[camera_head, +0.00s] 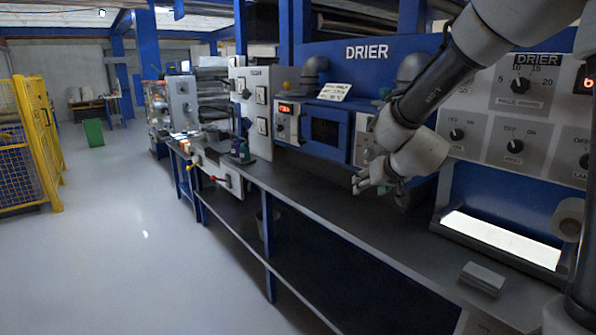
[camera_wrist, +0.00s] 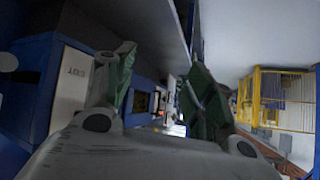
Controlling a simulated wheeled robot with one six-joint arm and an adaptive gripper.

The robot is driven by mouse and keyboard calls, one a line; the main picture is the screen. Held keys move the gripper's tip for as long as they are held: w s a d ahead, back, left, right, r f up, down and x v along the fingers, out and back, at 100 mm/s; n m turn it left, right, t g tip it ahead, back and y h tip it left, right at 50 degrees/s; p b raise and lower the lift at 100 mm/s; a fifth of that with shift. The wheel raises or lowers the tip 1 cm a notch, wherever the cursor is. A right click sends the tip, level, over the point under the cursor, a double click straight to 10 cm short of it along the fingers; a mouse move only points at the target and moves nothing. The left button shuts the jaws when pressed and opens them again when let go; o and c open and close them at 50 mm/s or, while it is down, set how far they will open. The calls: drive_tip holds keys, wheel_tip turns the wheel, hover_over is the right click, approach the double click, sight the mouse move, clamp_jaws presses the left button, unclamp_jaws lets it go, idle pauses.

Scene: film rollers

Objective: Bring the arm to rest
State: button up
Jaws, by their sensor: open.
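My arm reaches in from the upper right of the head view and bends down over the long dark bench. My gripper (camera_head: 358,183) hangs above the bench, in front of the blue drier panel, with its fingers pointing left. In the wrist view my gripper (camera_wrist: 160,90) shows its two green-padded fingers spread apart. Nothing is between them. The gripper appears clear of the bench top.
The bench (camera_head: 330,217) runs from lower right to back left. A drier unit (camera_head: 325,130) stands behind it. A grey block (camera_head: 482,278) and a lit white panel (camera_head: 500,238) are at right. A yellow cage (camera_head: 32,140) stands left; open floor (camera_head: 130,240) lies between.

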drive_tip(key=s+d+g, duration=0.3)
drive_tip(key=s, duration=0.7)
drive_tip(key=s+d+g, duration=0.3)
drive_tip(key=s+g, duration=0.1)
drive_tip(key=s, duration=0.6)
drive_tip(key=s+d+r+h, duration=0.1)
drive_tip(key=s+d+r, duration=0.2)
drive_tip(key=s+d, duration=0.2)
drive_tip(key=s+d+r+m+t+h, duration=0.1)
drive_tip(key=s+d+r, duration=0.2)
drive_tip(key=s+d, duration=0.2)
drive_tip(key=shift+s+d, duration=0.2)
drive_tip(key=shift+s, duration=1.05)
